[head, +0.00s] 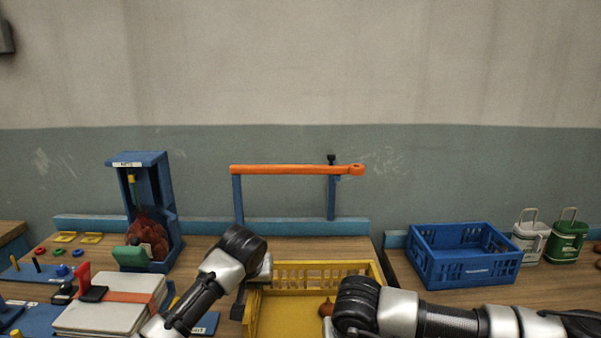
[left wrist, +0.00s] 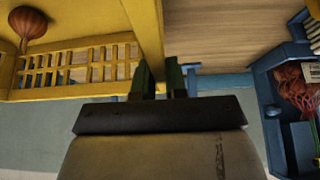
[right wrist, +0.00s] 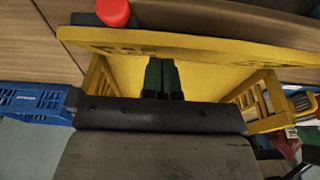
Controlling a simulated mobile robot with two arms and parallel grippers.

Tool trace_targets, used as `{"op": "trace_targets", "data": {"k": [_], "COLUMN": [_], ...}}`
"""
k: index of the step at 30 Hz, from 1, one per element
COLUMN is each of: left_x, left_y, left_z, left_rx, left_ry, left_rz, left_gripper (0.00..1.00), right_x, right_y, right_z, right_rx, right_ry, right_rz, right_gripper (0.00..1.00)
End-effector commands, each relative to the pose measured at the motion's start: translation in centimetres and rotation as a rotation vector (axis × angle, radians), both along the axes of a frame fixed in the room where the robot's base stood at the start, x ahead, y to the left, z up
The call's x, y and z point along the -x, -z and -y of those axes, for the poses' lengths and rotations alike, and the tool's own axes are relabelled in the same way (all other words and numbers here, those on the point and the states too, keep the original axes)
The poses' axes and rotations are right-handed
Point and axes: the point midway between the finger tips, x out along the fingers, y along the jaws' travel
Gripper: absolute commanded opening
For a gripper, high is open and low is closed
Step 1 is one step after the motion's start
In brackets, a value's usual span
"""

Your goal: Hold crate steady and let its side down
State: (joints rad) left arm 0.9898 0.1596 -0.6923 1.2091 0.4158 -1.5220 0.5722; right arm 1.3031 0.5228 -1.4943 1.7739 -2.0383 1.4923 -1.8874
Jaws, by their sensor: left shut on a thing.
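The yellow crate (head: 255,316) stands at the front of the table, its lower part cut off by the picture edge. My left gripper (head: 262,270) is at its left side; in the left wrist view its green fingers (left wrist: 160,80) are shut on the crate's yellow wall (left wrist: 146,25). My right gripper (right wrist: 163,78) is over the crate's right part; its green fingers are together, with nothing visible between them. Beyond them in the right wrist view runs a long yellow side (right wrist: 200,42) with a red knob (right wrist: 115,12) by it. In the head view my right arm hides its fingertips.
A round brown-red thing (left wrist: 28,22) is in the crate. An orange bar (head: 290,169) on blue posts stands behind it. A blue crate (head: 465,268) is on the right, and a blue stand (head: 150,190) with a red net sack (head: 147,235) on the left.

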Motion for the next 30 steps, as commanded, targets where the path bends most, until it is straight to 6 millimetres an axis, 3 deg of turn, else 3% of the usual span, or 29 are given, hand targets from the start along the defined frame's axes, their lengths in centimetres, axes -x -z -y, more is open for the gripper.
{"op": "trace_targets", "data": {"k": [5,24,30], "left_x": [0.1,0.1,0.1], "left_y": [0.1,-0.2,-0.2], "left_z": [0.1,0.5,0.5], "left_rx": [-0.002,0.002,0.003], "left_ry": [0.004,0.013,0.012], "left_rz": [-0.001,0.0,0.001], "left_gripper": [0.0,0.0,0.0], "right_x": [-0.3,-0.4,-0.4], "right_y": [-1.0,-7.6,-8.6], "right_z": [-0.1,-0.2,-0.2], "right_rx": [-0.006,-0.008,-0.008], "right_ry": [-0.001,-0.001,-0.001], "right_rz": [0.006,0.014,0.012], "right_gripper": [0.0,0.0,0.0]}}
